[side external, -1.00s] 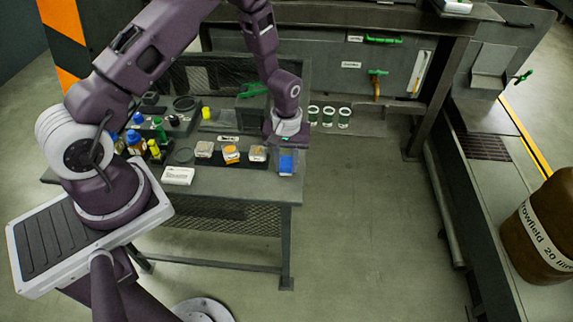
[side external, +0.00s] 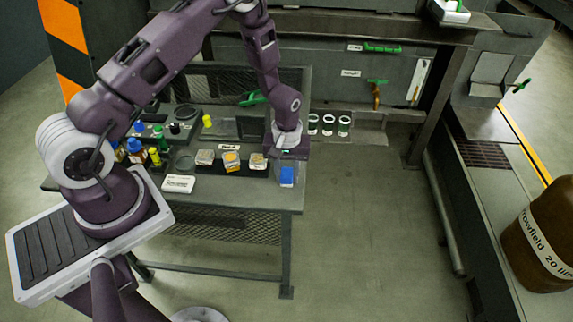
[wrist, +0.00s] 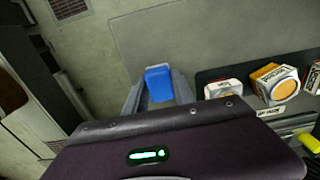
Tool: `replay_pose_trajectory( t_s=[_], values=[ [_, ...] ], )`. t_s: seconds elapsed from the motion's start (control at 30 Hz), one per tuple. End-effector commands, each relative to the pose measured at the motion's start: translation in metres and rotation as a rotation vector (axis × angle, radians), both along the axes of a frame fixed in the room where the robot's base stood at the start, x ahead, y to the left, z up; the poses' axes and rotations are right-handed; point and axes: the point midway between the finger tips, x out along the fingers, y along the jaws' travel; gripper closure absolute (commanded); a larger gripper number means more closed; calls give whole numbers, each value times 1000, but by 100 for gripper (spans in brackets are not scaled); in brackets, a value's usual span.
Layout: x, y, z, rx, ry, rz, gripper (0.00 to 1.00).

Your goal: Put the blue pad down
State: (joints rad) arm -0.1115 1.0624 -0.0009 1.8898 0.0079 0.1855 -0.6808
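The blue pad (side external: 287,176) is a small bright blue block at the right end of the dark table (side external: 245,193). In the wrist view the blue pad (wrist: 158,83) sits between the two grey fingers of my gripper (wrist: 158,92), which look closed on its sides. In the side view my gripper (side external: 288,163) points straight down with the pad under it. The pad is low over the table top, near its front right corner. I cannot tell whether its underside touches the table.
Left of the pad stand several small sample boxes (side external: 230,160) in a dark rack, and a white labelled box (side external: 178,184). Several bottles (side external: 137,150) are farther left. White cups (side external: 328,125) stand behind on the right. The table's right edge is close, with open floor beyond.

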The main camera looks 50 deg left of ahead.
Motion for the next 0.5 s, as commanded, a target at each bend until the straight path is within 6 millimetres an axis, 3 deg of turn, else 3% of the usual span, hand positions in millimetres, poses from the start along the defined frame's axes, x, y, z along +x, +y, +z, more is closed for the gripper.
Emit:
replay_pose_trajectory(
  t_s=[0.07,0.4,0.5],
  values=[
    [0,1,6,2,-2,0,48],
    [0,0,94,1,-3,-1,48],
    [-1,0,111,1,-1,0,48]
  ],
)
